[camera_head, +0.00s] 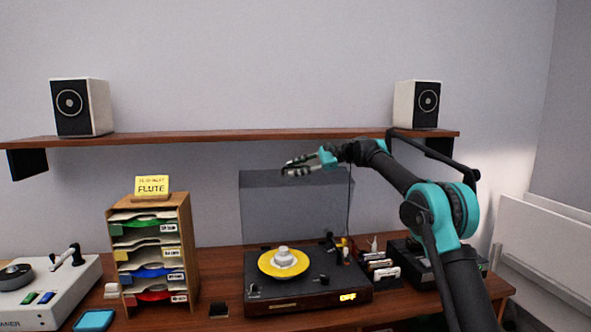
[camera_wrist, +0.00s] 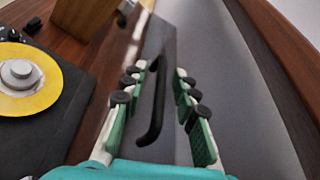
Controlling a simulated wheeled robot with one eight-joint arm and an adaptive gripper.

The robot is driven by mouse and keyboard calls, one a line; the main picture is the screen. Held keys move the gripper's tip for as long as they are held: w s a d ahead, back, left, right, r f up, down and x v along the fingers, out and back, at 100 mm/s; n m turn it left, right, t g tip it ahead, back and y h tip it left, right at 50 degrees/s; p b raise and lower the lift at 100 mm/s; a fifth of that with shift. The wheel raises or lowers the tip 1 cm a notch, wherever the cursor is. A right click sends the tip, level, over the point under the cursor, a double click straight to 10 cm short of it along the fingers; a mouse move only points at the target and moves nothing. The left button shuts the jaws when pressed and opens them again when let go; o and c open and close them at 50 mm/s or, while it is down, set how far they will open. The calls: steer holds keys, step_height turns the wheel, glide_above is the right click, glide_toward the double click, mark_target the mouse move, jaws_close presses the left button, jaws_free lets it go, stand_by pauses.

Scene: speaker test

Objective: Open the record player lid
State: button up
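The record player (camera_head: 315,285) sits on the wooden desk with a yellow-labelled disc (camera_head: 266,264) on it. Its see-through grey lid (camera_head: 285,215) stands raised, close to upright, at the back of the player. My gripper (camera_head: 288,170) is at the lid's top edge, above the player. In the wrist view the open fingers (camera_wrist: 160,72) lie on either side of the lid's dark handle (camera_wrist: 154,125), with gaps showing on both sides. The yellow disc also shows at the left there (camera_wrist: 35,92). The lid's hinge is not clear.
A wooden shelf (camera_head: 240,139) with two speakers (camera_head: 82,107) (camera_head: 417,104) runs above, close over my gripper. A wooden rack (camera_head: 186,240) of coloured discs stands left of the player. A dark device (camera_head: 420,262) and small holders (camera_head: 384,275) stand right.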

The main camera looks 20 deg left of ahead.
step_height(320, 180, up, 4)
glide_above(327, 179)
steer(key=shift+s+a+f, duration=0.1)
steer(key=shift+a+f, duration=0.1)
steer(key=shift+d, duration=0.15)
stand_by(0.4)
